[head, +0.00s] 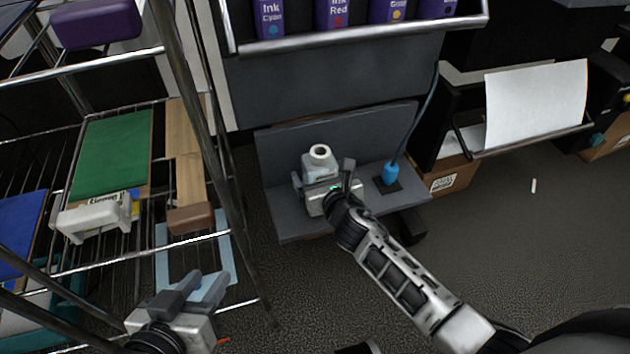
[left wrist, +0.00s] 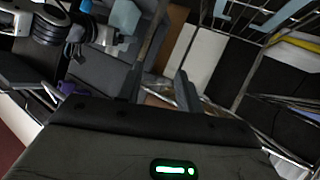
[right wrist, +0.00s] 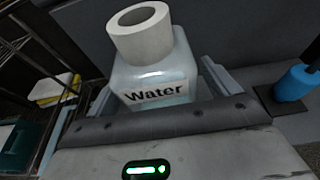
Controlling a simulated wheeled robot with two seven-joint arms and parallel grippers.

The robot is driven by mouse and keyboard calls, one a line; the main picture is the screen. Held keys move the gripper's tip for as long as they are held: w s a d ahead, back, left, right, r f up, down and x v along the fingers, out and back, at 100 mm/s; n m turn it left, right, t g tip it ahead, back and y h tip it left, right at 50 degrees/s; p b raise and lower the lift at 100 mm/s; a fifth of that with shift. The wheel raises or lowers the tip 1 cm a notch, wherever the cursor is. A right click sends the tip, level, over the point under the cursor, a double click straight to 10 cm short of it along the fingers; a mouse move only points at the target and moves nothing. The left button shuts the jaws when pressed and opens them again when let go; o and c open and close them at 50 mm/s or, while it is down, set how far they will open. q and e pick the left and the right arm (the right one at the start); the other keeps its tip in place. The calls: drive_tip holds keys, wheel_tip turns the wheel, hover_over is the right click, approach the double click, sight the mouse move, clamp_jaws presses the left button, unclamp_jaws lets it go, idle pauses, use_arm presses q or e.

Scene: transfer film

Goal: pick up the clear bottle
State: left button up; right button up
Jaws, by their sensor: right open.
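The clear bottle (head: 320,163) stands upright on a grey shelf (head: 285,222) below the ink rack. In the right wrist view the bottle (right wrist: 155,75) shows a thick white ring-like cap and a label reading "Water". My right gripper (head: 322,172) is open, with one finger on each side of the bottle. I cannot tell whether the fingers touch it. The gripper body hides the bottle's lower part in both views. My left gripper (head: 205,281) is at the lower left in the head view, by the wire rack; it looks open and empty.
A blue fitting (head: 390,174) with a hose stands on the shelf right of the bottle. Purple ink boxes (head: 332,13) sit on the rack above. The wire rack (head: 232,170) at the left holds a green board (head: 112,155) and a white-and-yellow item (head: 95,213). Open floor lies at right.

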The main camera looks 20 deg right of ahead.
drive_tip(key=shift+w+f, duration=0.1)
drive_tip(key=shift+w, duration=0.2)
drive_tip(key=shift+s, duration=0.1)
drive_tip(key=c, duration=1.3)
drive_tip(key=shift+c, duration=0.3)
